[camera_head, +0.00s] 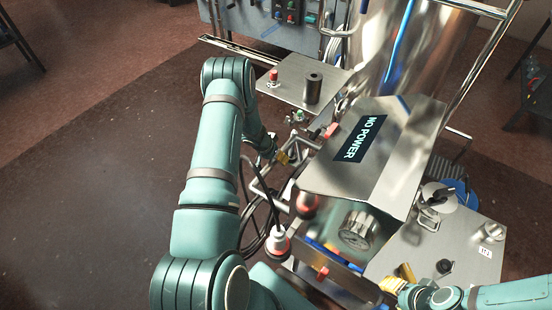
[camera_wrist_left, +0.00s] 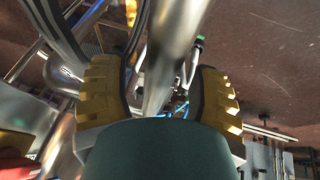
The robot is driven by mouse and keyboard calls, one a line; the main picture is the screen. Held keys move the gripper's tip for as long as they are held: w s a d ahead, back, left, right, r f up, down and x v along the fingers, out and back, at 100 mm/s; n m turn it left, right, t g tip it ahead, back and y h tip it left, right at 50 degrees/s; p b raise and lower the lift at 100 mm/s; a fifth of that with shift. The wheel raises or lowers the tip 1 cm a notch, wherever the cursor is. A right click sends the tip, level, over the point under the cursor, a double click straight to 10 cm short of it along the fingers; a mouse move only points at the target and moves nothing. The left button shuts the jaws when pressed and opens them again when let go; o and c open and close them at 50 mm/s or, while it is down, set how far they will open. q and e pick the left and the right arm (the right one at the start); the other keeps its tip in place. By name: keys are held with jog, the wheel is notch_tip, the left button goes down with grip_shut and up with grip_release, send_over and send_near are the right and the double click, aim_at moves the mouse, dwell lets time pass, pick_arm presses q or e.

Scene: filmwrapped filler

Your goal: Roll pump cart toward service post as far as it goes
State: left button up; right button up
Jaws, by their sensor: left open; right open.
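A steel machine with a tilted hood reading "NO POWER" (camera_head: 385,165) fills the right of the head view. Which parts belong to the pump cart is unclear. Bent metal tubing (camera_head: 262,187) shows at its left side. My left gripper (camera_head: 283,157) is among the tubing, mostly hidden by my arm. In the left wrist view its yellow-padded fingers (camera_wrist_left: 160,95) are apart, with a shiny metal tube (camera_wrist_left: 168,55) between them; contact is unclear. My right gripper (camera_head: 398,278) is open near the lower steel deck. A grey control panel (camera_head: 262,22), possibly the service post, stands at the back.
A steel plate (camera_head: 293,82) carries a red button (camera_head: 273,75) and a dark cylinder (camera_head: 312,88). A red-and-white plug (camera_head: 278,243) and dark cables hang below the tubing. A gauge (camera_head: 357,228) sits under the hood. The floor (camera_head: 95,190) at left is clear.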

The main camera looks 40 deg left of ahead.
pick_arm(q)
jog(key=shift+w+f, duration=0.1)
jog(key=shift+f, duration=0.1)
grip_shut()
jog(key=shift+d, duration=0.1)
